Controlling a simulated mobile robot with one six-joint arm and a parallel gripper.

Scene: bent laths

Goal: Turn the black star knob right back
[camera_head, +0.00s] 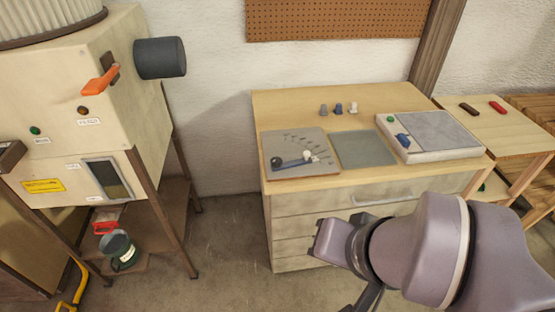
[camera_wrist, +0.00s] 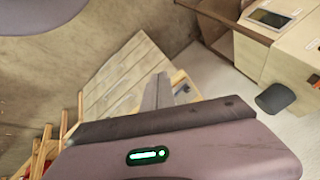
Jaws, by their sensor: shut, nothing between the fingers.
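I cannot make out a black star knob for certain in either view. A small dark brown round knob (camera_head: 82,110) sits on the front of the cream machine (camera_head: 60,135), below an orange lever (camera_head: 100,80); its shape is too small to tell. A dark block (camera_head: 10,155) is cut off at the left edge. My gripper (camera_wrist: 163,85) is shut and empty in the wrist view, with the drawer cabinet behind it. In the head view my wrist is in front of the drawers, well to the right of the machine, and the fingers are not clear.
A dark grey cylinder (camera_head: 160,57) juts from the machine's right side. The drawer cabinet (camera_head: 265,125) bears a lever plate (camera_head: 300,172), a grey mat (camera_head: 365,150) and a box with a blue knob (camera_head: 403,140). Bare floor (camera_head: 225,240) lies between machine and cabinet.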

